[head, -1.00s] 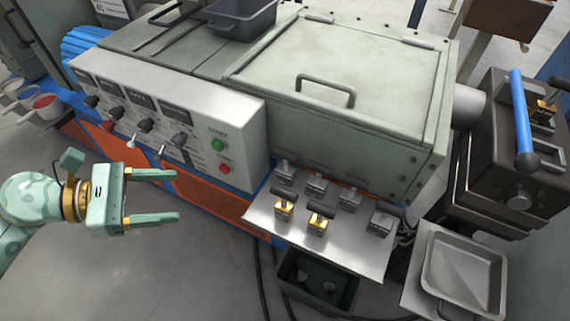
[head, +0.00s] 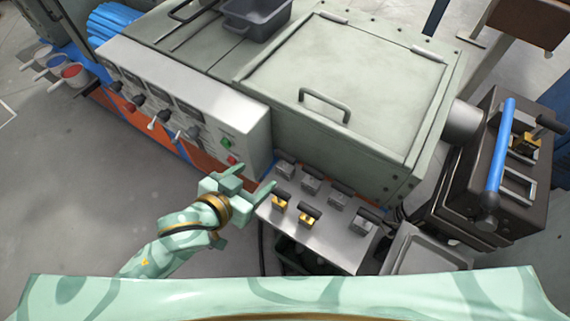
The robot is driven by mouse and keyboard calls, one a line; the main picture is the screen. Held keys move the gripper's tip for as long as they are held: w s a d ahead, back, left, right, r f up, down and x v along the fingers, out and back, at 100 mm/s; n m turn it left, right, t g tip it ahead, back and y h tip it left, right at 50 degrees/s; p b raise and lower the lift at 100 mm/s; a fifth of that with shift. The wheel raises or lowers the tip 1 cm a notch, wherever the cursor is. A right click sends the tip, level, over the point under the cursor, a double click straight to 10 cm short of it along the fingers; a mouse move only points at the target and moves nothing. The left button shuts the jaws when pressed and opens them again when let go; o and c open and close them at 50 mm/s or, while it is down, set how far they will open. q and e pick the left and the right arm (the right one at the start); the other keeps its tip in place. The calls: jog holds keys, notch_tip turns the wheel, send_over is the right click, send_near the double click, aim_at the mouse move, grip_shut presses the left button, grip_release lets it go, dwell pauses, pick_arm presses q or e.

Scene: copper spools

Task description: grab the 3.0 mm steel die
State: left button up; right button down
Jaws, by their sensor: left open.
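Several small dies with dark handles stand on a metal shelf (head: 328,250) at the front of the machine. Grey steel dies form a back row: one at the left (head: 285,169), a second (head: 310,187), a third (head: 338,201) and one at the right front (head: 364,221). Two brass-coloured dies, one left (head: 279,203) and one right (head: 307,219), stand in front. Size marks are too small to read, so I cannot tell which is 3.0 mm. My left gripper (head: 258,176) is open and empty at the shelf's left edge, beside the nearest dies. My right gripper is out of view.
A control panel (head: 190,95) with knobs stands left of the shelf. A lidded grey machine box (head: 350,70) rises behind it. A dark bin (head: 300,258) is below the shelf, a metal tray (head: 430,250) to its right. A dark block with a blue bar (head: 498,150) stands right.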

pick_arm(q)
jog(key=b, duration=0.3)
send_near(284, 156)
jog(key=x, duration=0.5)
jog(key=shift+w+d+r, duration=0.1)
jog(key=shift+w, duration=0.2)
jog(key=b+x, duration=0.1)
jog(key=x, duration=0.1)
jog(key=b+x, duration=0.2)
jog(key=shift+d+f, duration=0.15)
jog(key=shift+f, duration=0.35)
jog(key=shift+w+d+f, duration=0.15)
jog(key=shift+w, duration=0.1)
jog(key=shift+c, duration=0.6)
jog(key=shift+r, duration=0.2)
grip_shut()
